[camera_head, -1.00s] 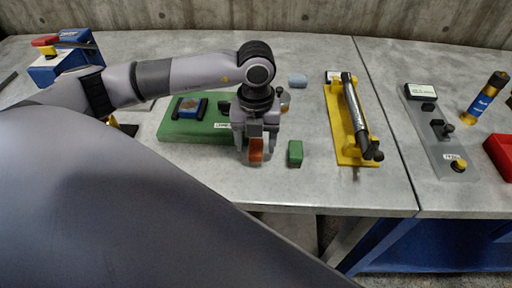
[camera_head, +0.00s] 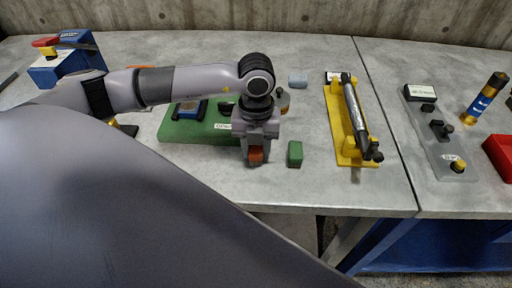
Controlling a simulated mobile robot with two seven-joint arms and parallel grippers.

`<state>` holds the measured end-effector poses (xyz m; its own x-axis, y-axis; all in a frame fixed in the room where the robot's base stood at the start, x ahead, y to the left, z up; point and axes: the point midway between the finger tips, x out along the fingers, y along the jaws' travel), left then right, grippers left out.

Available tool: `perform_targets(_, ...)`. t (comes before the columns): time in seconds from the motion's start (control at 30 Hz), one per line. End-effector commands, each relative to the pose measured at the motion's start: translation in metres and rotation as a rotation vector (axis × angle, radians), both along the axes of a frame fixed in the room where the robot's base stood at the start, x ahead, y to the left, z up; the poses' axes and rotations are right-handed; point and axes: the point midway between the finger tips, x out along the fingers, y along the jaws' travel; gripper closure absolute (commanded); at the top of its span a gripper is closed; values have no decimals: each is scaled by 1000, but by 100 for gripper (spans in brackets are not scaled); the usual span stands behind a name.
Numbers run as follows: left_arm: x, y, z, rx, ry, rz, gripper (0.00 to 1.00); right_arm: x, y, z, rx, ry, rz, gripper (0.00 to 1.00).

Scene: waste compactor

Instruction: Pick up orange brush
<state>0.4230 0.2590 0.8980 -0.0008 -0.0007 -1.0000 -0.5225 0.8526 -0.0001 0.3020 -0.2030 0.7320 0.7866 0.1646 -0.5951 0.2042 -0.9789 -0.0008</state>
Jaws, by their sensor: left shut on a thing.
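The orange brush (camera_head: 256,155) shows as a small orange-brown piece between the fingers of my left gripper (camera_head: 255,158). The gripper points down over the grey table and is shut on it. The fingers hide most of the brush, and I cannot tell whether it touches the tabletop. My right gripper is not in view.
A green board (camera_head: 180,130) lies just left of the gripper, a small green block (camera_head: 295,154) just right. A yellow fixture (camera_head: 350,158) with a black cylinder stands further right. The table's front edge (camera_head: 320,210) is near.

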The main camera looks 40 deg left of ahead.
Motion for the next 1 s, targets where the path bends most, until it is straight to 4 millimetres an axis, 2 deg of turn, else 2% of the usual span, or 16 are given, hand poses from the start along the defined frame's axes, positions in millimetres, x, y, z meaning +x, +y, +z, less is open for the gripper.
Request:
perform_targets(0.17,1,0,19,-2,-5,1,93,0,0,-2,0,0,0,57)
perform_targets(0.27,1,0,38,-1,-6,0,93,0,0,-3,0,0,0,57)
perform_targets(0.7,1,0,163,1,-7,-1,93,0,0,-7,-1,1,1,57)
perform_targets(0.8,1,1,180,2,-5,0,93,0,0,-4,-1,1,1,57)
perform_targets(1.0,0,1,194,1,-2,1,93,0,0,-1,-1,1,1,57)
